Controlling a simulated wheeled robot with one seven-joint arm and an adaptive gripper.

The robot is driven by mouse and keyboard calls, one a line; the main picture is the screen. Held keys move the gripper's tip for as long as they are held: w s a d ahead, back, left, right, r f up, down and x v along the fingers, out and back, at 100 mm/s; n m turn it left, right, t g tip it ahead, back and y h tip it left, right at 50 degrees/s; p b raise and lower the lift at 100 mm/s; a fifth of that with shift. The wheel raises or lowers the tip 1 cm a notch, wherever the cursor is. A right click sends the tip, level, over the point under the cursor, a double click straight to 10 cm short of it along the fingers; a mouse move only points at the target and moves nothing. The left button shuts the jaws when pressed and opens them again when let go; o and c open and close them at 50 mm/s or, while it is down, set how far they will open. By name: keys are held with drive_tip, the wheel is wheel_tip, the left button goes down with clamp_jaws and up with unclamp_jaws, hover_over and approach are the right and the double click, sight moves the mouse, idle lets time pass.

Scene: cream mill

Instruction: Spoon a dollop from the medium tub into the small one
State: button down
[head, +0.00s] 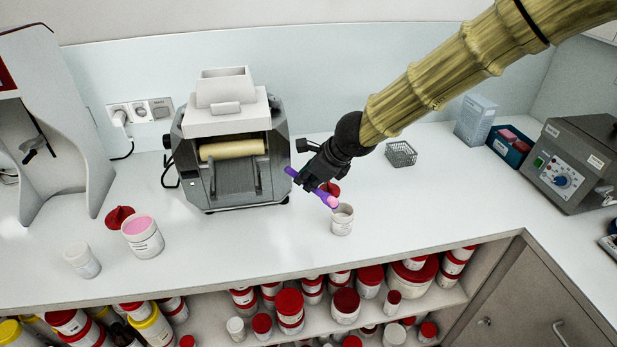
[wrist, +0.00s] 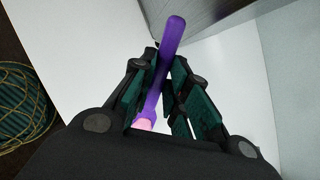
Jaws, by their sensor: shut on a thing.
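My gripper (head: 317,178) is shut on a purple spoon (head: 325,197), which also shows between the fingers in the wrist view (wrist: 172,38). Pink cream (head: 332,202) sits on the spoon's lower end; it also shows in the wrist view (wrist: 144,122). The spoon is tilted, its loaded end at the upper left of the small white tub (head: 342,226). I cannot tell whether it touches the rim. The small tub stands open; its inside looks pale. The medium tub (head: 146,246) stands open at the left, with pink cream inside.
A red lid (head: 120,215) lies behind the medium tub; another red lid (head: 331,188) lies behind the small tub. A white jar (head: 82,262) stands at the left. The roller mill (head: 236,160) stands left of my gripper. A wire basket (head: 401,154) is behind right. The counter's right middle is clear.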

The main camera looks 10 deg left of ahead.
drive_tip(key=shift+s+r, duration=0.2)
drive_tip(key=shift+w+f, duration=0.15)
drive_tip(key=shift+f+b, duration=0.3)
idle(1.4)
drive_tip(key=shift+a, duration=0.35)
drive_tip(key=shift+r, duration=0.15)
idle(0.6)
drive_tip(key=shift+r+p, duration=2.9)
drive_tip(key=shift+p, duration=0.35)
drive_tip(key=shift+f, duration=0.2)
